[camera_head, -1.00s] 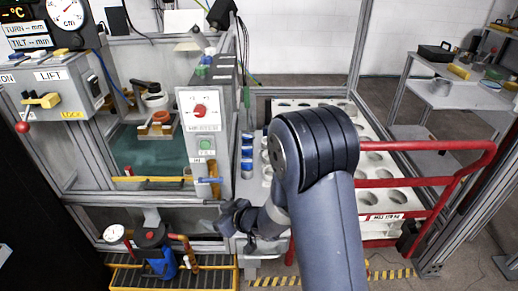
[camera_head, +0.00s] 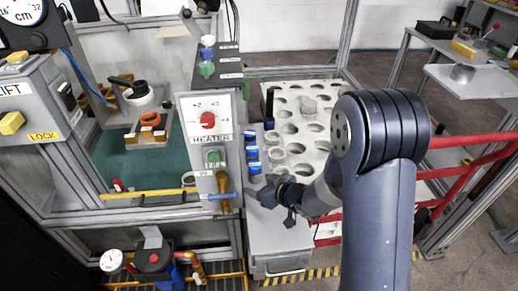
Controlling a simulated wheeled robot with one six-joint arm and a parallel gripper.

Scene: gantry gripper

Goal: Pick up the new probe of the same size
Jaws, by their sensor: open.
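Several small blue-capped cylinders (camera_head: 255,167) stand in a row on the grey cabinet top (camera_head: 275,236), just right of the heater panel. They may be the probes; their sizes are too small to compare. My forearm hides part of the area to the right.
The heater panel (camera_head: 208,120) with a red knob stands left of my gripper. A white board with round holes (camera_head: 312,108) lies behind. Red rails (camera_head: 465,141) run on the right.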

